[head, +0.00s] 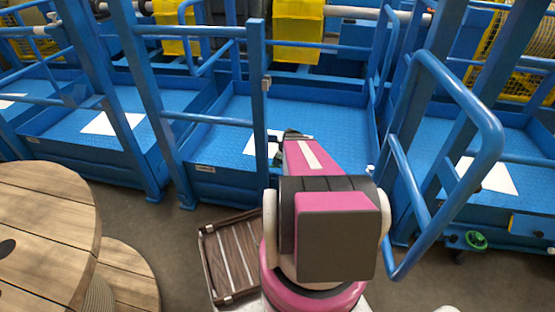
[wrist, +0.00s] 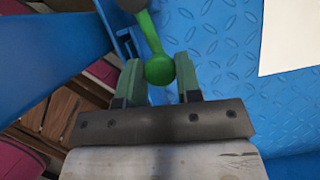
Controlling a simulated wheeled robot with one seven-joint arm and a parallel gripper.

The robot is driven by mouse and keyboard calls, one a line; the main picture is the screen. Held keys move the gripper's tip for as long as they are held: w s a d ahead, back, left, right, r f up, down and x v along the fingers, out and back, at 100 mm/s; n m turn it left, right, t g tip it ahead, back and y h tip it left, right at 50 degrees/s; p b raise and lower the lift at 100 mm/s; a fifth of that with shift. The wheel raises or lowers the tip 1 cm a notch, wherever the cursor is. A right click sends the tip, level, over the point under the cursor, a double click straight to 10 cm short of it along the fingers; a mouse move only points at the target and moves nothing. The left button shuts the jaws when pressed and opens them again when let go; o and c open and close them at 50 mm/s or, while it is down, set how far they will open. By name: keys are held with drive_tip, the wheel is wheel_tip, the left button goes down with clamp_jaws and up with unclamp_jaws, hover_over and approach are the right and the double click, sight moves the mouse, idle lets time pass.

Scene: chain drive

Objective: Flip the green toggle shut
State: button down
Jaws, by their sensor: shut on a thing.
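The green toggle (wrist: 157,68) shows in the wrist view as a green lever with a round knob, running up to a dark grey pivot at the top edge. My gripper (wrist: 159,82) has its two green-padded fingers on either side of the knob and is shut on it. In the head view my pink and white arm reaches toward the blue post at the platform's front edge. There the arm hides the toggle and most of my gripper.
A blue platform (head: 325,118) with a white sheet lies beyond the post. A bent blue rail (head: 480,115) stands close to the right of my arm. A wooden crate (head: 233,255) and a large wooden spool (head: 45,225) stand on the floor to the left.

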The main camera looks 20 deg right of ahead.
drive_tip(key=shift+s+a+m, duration=0.2)
drive_tip(key=shift+s+m, duration=0.2)
drive_tip(key=shift+m, duration=0.2)
drive_tip(key=c, duration=0.8)
unclamp_jaws()
drive_tip(key=shift+h, duration=0.3)
drive_tip(key=v, duration=1)
drive_tip(key=shift+s+d+r, duration=0.1)
drive_tip(key=shift+s+r, duration=0.15)
drive_tip(key=shift+r, duration=0.05)
drive_tip(key=shift+c, duration=0.2)
